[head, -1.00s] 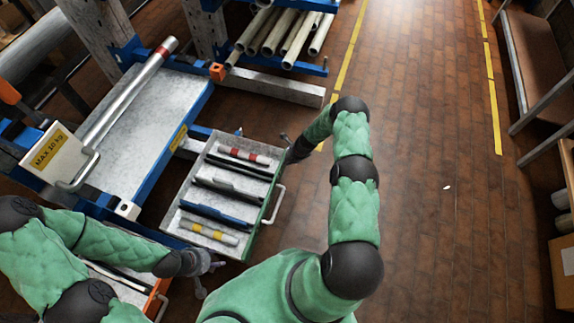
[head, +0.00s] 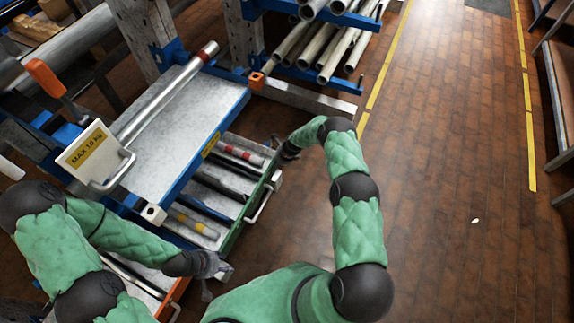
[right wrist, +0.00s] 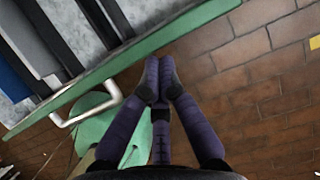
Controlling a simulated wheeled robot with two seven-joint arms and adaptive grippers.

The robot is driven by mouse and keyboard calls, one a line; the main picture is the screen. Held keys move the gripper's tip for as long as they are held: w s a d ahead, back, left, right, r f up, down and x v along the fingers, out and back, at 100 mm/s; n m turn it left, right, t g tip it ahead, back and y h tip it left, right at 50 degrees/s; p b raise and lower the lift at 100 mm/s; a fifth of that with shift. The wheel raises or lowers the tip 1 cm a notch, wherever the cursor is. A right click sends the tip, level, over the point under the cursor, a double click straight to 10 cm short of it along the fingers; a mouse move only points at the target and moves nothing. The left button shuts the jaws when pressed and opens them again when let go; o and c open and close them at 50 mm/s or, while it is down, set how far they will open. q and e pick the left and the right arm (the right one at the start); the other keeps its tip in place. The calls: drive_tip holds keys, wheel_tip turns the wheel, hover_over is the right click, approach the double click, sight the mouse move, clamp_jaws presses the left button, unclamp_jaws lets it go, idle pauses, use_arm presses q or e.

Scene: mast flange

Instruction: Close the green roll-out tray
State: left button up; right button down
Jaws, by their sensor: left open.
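The green roll-out tray (head: 238,222) is partly out from under the blue-edged shelf, with dark and striped bars in its compartments. Its pale handle (head: 263,203) is on the green front. In the right wrist view, the green front edge (right wrist: 210,14) crosses diagonally. My right gripper (right wrist: 159,62) has its fingers together with nothing visible between them, their tips at the green front; I cannot tell if they touch. In the head view it is small, by the tray's far front corner (head: 287,152). My left gripper (head: 218,272) is open near the tray's near front corner.
An orange-edged tray (head: 178,291) is partly out at the lower left. The shelf (head: 180,125) above carries a metal tube (head: 168,92). A blue rack of pipes (head: 325,45) stands behind. The brick floor (head: 445,180) on the right is mostly clear.

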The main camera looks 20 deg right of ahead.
use_arm(q)
drive_tip(key=shift+w+f+b, duration=0.3)
drive_tip(key=shift+f+b, duration=0.45)
drive_tip(key=shift+f, duration=0.05)
drive_tip(key=shift+w+f+b, duration=0.3)
drive_tip(key=shift+f+b, duration=0.4)
drive_tip(key=shift+f, duration=0.05)
use_arm(e)
drive_tip(key=w+a, duration=0.5)
drive_tip(key=w, duration=0.1)
drive_tip(key=shift+w+a, duration=0.15)
drive_tip(key=shift+a, duration=0.05)
drive_tip(key=s+d, duration=0.3)
drive_tip(key=shift+s+r+p, duration=0.15)
drive_tip(key=shift+r+p, duration=0.15)
drive_tip(key=shift+p, duration=0.05)
use_arm(q)
drive_tip(key=r+p, duration=0.2)
drive_tip(key=r, duration=0.1)
drive_tip(key=s+r+p, duration=0.1)
drive_tip(key=p, duration=0.1)
drive_tip(key=shift+s+a+r, duration=0.1)
drive_tip(key=shift+a+r, duration=0.2)
drive_tip(key=shift+a, duration=0.1)
use_arm(e)
drive_tip(key=v, duration=0.9)
